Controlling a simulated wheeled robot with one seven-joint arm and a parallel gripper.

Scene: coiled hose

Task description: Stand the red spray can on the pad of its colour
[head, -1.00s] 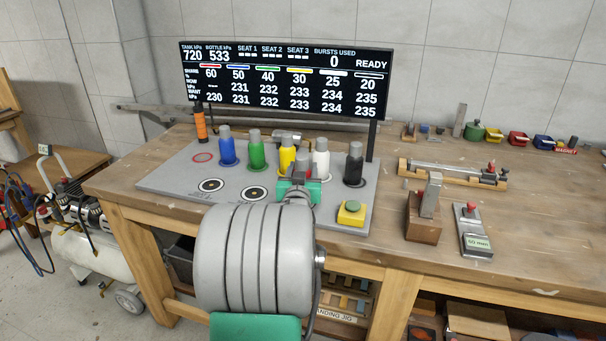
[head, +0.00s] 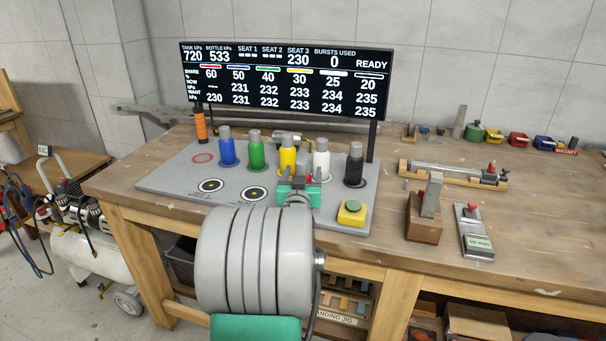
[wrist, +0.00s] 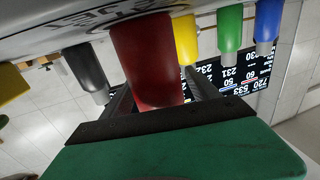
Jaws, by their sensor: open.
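The red spray can (wrist: 148,60) stands on the grey board, large in the wrist view, which shows the scene upside down. My gripper (wrist: 160,98) is open, with its dark fingers on either side of the can. In the head view my gripper (head: 298,186) is at the board's front, in front of the yellow and white cans, and mostly hides the red can. The red-ringed pad (head: 202,157) at the board's back left is empty. The display (head: 285,82) reads 230 under SEAT 3 and dashes under SEAT 1 and SEAT 2.
Blue (head: 227,150), green (head: 256,154), yellow (head: 287,158), white (head: 320,163) and black (head: 354,168) cans stand in a row on the board. Two round target seats (head: 211,186) at front left are empty. A yellow button box (head: 351,213) is at front right. An orange bottle (head: 200,127) stands behind the red ring.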

